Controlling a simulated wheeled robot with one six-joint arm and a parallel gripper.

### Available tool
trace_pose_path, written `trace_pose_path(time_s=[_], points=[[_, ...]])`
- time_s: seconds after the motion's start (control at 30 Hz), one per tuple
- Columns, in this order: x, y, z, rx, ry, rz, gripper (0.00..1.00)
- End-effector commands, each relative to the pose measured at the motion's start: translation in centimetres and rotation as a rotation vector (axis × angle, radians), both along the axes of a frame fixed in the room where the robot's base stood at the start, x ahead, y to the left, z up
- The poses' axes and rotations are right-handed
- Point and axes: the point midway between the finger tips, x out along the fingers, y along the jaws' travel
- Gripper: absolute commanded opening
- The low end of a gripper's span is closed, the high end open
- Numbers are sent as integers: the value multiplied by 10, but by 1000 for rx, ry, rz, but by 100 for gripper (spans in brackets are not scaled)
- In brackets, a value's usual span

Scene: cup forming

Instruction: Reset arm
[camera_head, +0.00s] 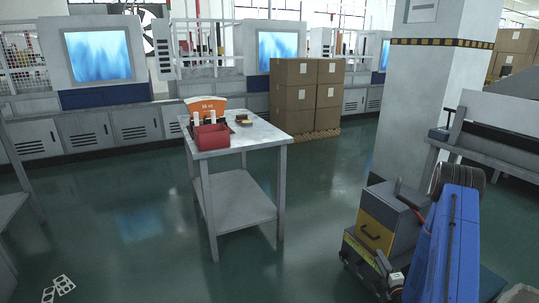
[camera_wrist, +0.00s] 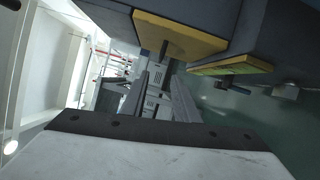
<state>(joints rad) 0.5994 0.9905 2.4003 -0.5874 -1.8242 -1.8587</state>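My gripper (camera_wrist: 160,84) shows in the wrist view as two dark fingers standing apart, with nothing seen between them. It is open. I cannot make out the gripper in the head view. Beyond the fingers, the wrist view shows grey machinery and the dark green floor. Dark cabinet faces with yellow panels (camera_wrist: 180,38) fill the top of that view, close to the fingers. I cannot tell the exact gap.
A metal table (camera_head: 235,200) stands mid-floor, with a red bin (camera_head: 211,137) on it. Cartons (camera_head: 295,95) are stacked behind. Floor left of the table is mostly clear.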

Motion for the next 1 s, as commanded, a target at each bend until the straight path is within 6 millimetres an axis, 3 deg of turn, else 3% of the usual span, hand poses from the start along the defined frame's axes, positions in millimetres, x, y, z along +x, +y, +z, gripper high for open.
trace_pose_path(time_s=[0.2, 0.5, 0.77, 1.0], points=[[26, 13, 34, 59, 93, 24, 28], [48, 31, 83, 175, 240, 8, 28], [49, 48, 128, 291, 352, -46, 28], [38, 65, 171, 412, 439, -119, 28]])
